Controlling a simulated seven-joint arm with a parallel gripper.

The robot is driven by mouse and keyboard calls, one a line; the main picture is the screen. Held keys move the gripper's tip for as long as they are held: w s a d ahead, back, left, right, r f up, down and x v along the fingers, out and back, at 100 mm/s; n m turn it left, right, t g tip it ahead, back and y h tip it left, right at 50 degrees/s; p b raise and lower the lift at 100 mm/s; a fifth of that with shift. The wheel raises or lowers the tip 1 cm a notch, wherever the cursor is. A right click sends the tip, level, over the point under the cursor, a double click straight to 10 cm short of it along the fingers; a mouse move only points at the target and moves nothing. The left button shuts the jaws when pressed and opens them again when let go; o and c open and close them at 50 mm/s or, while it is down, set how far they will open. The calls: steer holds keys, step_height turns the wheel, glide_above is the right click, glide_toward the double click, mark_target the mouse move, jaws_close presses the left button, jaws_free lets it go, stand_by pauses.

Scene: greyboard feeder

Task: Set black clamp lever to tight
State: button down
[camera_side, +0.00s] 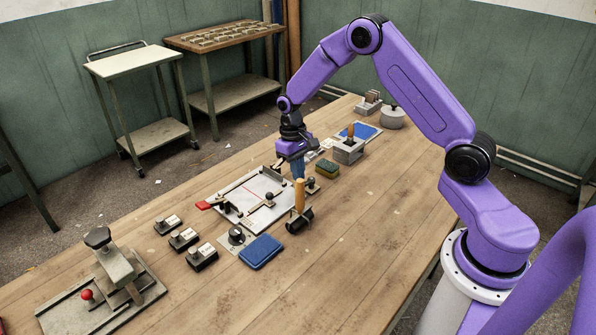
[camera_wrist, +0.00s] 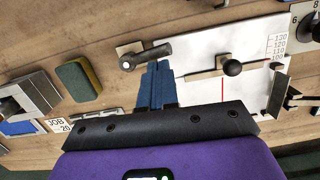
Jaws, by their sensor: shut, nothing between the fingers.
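The black clamp lever (camera_wrist: 150,54) is a dark bar with a round pivot at its left end, on a tan plate in the wrist view. In the side view it is small, at the near right corner of the white feeder board (camera_side: 311,185). It lies pointing right toward the white sheet in the wrist view. My gripper (camera_wrist: 158,66) has its blue fingers shut and empty, pointing down. The fingertips appear right beside the lever's bar; I cannot tell whether they touch. In the side view my gripper (camera_side: 298,178) is low at the board's right end. I see no readable tight mark.
A black ball knob (camera_wrist: 232,67) stands on a crossbar over the sheet. A green and yellow sponge (camera_side: 328,168) lies to the right. Bare table lies at the near right.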

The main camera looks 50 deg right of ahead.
steer(key=shift+s+a+n, duration=0.1)
steer(key=shift+s+n, duration=0.45)
steer(key=shift+n, duration=0.75)
steer(key=shift+s+n, duration=0.25)
steer(key=shift+n, duration=0.35)
steer(key=n, duration=0.1)
steer(key=s+n, duration=0.1)
steer(key=n, duration=0.1)
steer(key=n+h, duration=0.1)
steer(key=shift+s+d+n, duration=0.2)
steer(key=shift+s+n, duration=0.1)
steer(key=shift+s, duration=0.1)
steer(key=n, duration=0.1)
steer(key=s+n, duration=0.1)
steer(key=shift+d+n+t, duration=0.3)
steer(key=shift+n, duration=0.1)
steer(key=shift+s+d+n+t+h, duration=0.2)
steer(key=shift+s+d+n, duration=0.1)
steer(key=shift+n, duration=0.65)
steer(key=shift+s+d+n+t+h, duration=0.1)
steer(key=shift+s+d+n+h, duration=0.15)
steer(key=shift+n, duration=0.7)
steer(key=shift+w+d, duration=0.1)
steer(key=shift+d, duration=0.2)
steer(key=shift+a, duration=0.1)
